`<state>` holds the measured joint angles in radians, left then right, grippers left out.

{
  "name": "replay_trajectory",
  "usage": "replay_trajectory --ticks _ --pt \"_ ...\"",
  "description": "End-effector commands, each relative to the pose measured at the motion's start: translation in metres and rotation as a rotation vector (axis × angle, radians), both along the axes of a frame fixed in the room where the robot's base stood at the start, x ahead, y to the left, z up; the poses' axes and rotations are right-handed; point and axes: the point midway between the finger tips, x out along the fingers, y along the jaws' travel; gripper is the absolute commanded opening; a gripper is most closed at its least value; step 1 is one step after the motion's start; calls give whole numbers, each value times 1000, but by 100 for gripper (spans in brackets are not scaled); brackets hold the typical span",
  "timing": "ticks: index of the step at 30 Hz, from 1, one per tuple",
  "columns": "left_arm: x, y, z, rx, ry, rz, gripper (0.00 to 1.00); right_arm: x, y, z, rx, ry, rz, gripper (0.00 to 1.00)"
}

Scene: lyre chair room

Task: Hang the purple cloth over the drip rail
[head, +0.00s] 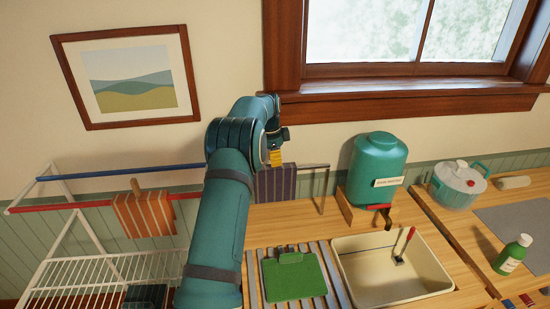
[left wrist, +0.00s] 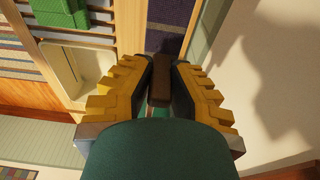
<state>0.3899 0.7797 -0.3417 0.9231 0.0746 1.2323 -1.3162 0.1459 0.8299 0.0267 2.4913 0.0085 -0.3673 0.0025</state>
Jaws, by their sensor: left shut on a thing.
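The purple cloth (head: 276,184) has thin light stripes and hangs below my left gripper (head: 275,157), beside the window's lower left corner. In the left wrist view, the yellow-padded fingers of the left gripper (left wrist: 164,85) are shut on a brown grip piece (left wrist: 160,82) at the cloth's top. Part of the purple cloth (left wrist: 170,22) shows beyond it. The drip rail (head: 314,165) is a thin rail on a post, just right of the cloth. Its left part is hidden, so I cannot tell whether the cloth rests on it. My right gripper is not in view.
A teal water dispenser (head: 377,170) stands right of the rail. A cream basin (head: 392,272) and a slatted board with a green cloth-like item (head: 292,275) lie in front. A white drying rack (head: 75,265) with an orange cloth (head: 145,213) stands left.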

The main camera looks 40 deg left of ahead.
Motion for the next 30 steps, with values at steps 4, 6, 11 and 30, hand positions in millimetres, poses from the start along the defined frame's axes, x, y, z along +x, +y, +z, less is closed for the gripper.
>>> replay_trajectory --ticks 4,6,11,30 --pt "0 0 -1 0 0 0 0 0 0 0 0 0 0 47" --pt "0 0 -1 0 0 0 0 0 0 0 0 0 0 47" --pt "0 0 0 0 0 0 43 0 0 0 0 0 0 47" --pt "-3 4 42 1 -5 0 45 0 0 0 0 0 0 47"
